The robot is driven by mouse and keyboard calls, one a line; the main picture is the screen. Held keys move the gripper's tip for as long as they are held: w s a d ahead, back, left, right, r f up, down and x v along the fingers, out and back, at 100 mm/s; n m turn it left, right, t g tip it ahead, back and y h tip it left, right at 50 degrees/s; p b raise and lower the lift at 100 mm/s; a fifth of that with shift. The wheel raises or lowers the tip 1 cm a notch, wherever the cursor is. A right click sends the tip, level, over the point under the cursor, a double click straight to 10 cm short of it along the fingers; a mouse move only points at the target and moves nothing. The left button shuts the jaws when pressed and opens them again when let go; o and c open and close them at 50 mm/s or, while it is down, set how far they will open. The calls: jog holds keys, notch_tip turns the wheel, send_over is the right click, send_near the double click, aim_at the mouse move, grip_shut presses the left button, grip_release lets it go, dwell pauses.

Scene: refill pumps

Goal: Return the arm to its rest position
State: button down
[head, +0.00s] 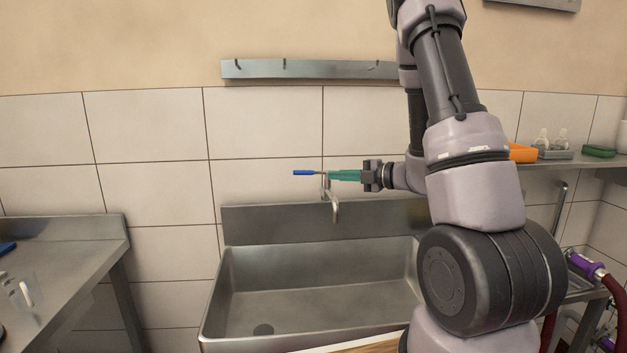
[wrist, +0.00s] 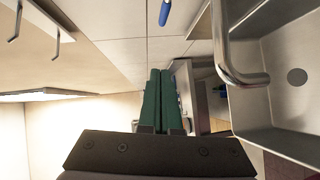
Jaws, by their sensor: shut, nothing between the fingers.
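My gripper (head: 331,175) has green fingers and points left in the head view, in front of the wall just above the sink's back edge. In the wrist view my gripper (wrist: 160,75) shows its two green fingers side by side, shut and with nothing between them. The faucet (head: 333,200) is close to the fingertips in the head view. A blue lever handle (head: 304,172) sticks out left of the fingertips. I cannot tell whether the fingers touch the faucet or lever. The faucet spout (wrist: 228,45) is beside the fingers in the wrist view, with a gap visible.
The steel sink (head: 225,290) lies below my gripper. A hook rail (head: 310,69) is on the wall above. A shelf at right holds an orange tray (head: 523,153) and small bottles. A purple-handled hose (head: 586,265) hangs at the right. A steel counter (head: 70,262) stands left.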

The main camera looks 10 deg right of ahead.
jog(key=s+a+r+n+g, duration=0.45)
jog(key=s+n, duration=0.35)
jog(key=n, duration=0.2)
jog(key=s+a+r+n+g, duration=0.45)
jog(key=s+n, duration=0.35)
jog(key=n, duration=0.3)
jog(key=s+d+r+n+t+h, duration=0.2)
jog(key=s+d+r+n+h, duration=0.1)
jog(key=n, duration=0.7)
jog(key=s+d+r+n+t+h, duration=0.3)
jog(key=s+d+n+h, duration=0.2)
jog(key=n, duration=0.5)
jog(key=shift+d+r+n+h, duration=0.35)
jog(key=shift+r+n+h, duration=0.05)
jog(key=shift+h, duration=0.7)
